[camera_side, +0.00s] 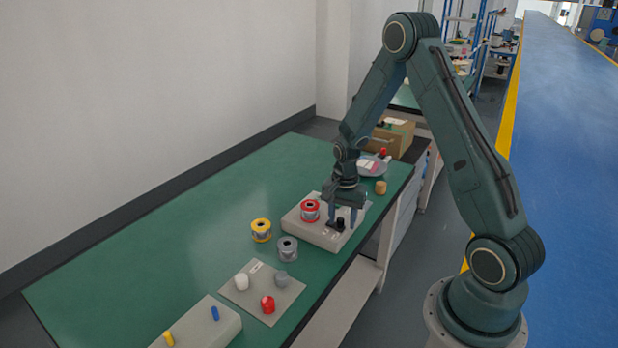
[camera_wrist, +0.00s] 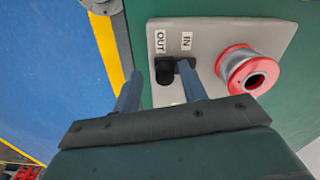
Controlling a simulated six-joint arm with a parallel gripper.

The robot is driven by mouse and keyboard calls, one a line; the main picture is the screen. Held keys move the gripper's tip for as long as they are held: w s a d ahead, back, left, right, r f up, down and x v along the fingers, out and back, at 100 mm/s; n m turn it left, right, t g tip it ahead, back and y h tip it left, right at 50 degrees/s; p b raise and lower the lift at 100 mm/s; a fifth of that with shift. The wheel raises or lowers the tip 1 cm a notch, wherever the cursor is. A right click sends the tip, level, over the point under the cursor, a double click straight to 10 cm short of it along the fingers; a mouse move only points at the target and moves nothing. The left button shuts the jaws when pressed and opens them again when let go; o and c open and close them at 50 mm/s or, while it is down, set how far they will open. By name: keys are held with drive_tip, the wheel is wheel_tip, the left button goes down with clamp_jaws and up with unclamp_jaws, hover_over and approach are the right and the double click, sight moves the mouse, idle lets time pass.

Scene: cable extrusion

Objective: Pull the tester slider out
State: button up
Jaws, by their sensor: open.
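The tester (camera_side: 309,231) is a light grey box on the green bench, and it fills the upper middle of the wrist view (camera_wrist: 207,35). Its slider has a black knob (camera_side: 340,223) on a dark base. In the wrist view the knob (camera_wrist: 165,72) appears under the OUT label, with a dark part reaching towards the IN label. My gripper (camera_side: 343,215) points down over the tester and is open. In the wrist view its two fingers (camera_wrist: 158,80) lie either side of the knob, with nothing clamped. Whether they touch it I cannot tell.
A red-flanged spool (camera_side: 310,210) sits on the tester beside my gripper. Yellow (camera_side: 261,230) and grey (camera_side: 287,248) spools stand left of it. A plate (camera_side: 240,299) with coloured knobs and a box (camera_side: 205,327) with pegs lie nearer. The bench's left side is clear.

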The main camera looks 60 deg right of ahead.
sight(342, 219)
drive_tip(key=shift+r, duration=0.1)
wheel_tip(342, 219, up, 14)
drive_tip(key=shift+f, duration=0.2)
idle(0.6)
drive_tip(key=s+a+r+n+t, duration=0.3)
drive_tip(key=s+a+r+n, duration=0.35)
drive_tip(key=a+r, duration=0.5)
drive_tip(key=s+a+r+n+t, duration=0.2)
drive_tip(key=s+a+r+n, duration=0.2)
drive_tip(key=s+a+n, duration=0.3)
drive_tip(key=s+n, duration=0.2)
drive_tip(key=s, duration=0.2)
drive_tip(key=shift+s+a+t, duration=0.15)
drive_tip(key=shift+s+t, duration=0.15)
drive_tip(key=shift+s, duration=0.1)
